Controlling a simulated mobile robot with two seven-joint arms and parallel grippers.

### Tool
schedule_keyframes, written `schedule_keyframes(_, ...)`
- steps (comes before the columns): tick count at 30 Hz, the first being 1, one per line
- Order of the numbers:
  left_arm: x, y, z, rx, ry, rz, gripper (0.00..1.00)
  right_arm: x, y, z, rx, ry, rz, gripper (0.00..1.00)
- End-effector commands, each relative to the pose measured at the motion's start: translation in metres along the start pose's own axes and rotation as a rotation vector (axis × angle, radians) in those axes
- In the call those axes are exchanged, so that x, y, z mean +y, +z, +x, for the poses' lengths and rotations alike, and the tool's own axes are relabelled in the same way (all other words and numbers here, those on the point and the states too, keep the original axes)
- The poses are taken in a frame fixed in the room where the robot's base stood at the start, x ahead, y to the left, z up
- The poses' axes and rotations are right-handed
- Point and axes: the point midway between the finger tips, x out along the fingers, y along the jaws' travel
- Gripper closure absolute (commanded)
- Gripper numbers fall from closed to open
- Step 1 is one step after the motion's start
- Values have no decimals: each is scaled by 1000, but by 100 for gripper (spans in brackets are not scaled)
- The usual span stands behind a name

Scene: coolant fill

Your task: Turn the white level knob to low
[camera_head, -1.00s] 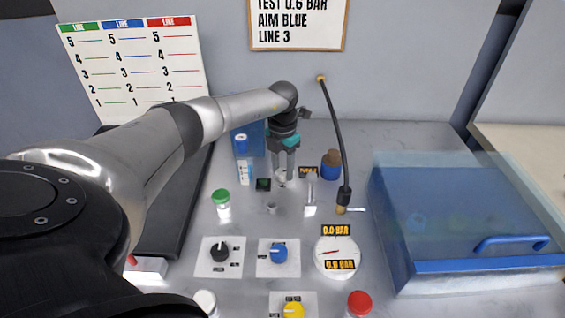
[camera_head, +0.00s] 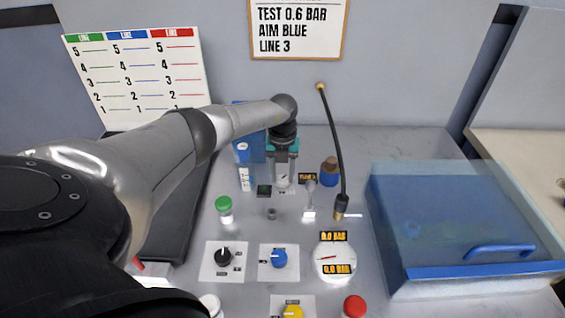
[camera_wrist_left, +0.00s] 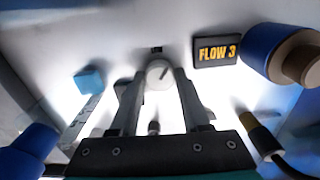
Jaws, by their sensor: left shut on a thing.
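The white level knob (camera_head: 282,181) is on the tabletop toward the back, just left of the small FLOW 3 display (camera_head: 308,178). My left gripper (camera_head: 282,184) reaches down over it with one finger on each side, shut on the knob. In the left wrist view the round knob (camera_wrist_left: 159,73) shows between the fingertips of my left gripper (camera_wrist_left: 158,80), with a dark pointer line slanting up and right. The scale marks around the knob are too small or hidden to read. My right gripper is not in view.
A black hose (camera_head: 335,140) rises to the right. Black (camera_head: 223,257) and blue (camera_head: 279,258) knobs, a gauge (camera_head: 335,262) and a blue bin (camera_head: 470,230) are nearer.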

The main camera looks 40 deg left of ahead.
Motion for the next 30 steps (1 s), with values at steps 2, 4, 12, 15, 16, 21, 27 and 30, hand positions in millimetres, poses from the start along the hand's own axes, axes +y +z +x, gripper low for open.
schedule_keyframes(2, 0, 2, -1, -4, -1, -9, 100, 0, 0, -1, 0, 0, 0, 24)
schedule_keyframes(4, 0, 2, -1, -4, -1, -12, 100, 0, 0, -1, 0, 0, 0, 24)
schedule_keyframes(12, 0, 2, -1, -5, -1, -12, 100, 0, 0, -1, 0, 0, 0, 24)
schedule_keyframes(15, 0, 2, -1, -5, -1, -12, 49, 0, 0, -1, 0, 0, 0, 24)
schedule_keyframes(16, 0, 2, -1, -5, -2, -12, 46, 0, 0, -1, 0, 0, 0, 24)
schedule_keyframes(21, 0, 1, -1, -3, -1, -11, 27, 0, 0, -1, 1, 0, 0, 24)
schedule_keyframes(27, 0, 0, 0, -1, 0, -11, 24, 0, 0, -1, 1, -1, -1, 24)
schedule_keyframes(30, 0, 0, -2, -1, -1, -11, 24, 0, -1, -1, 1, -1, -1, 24)
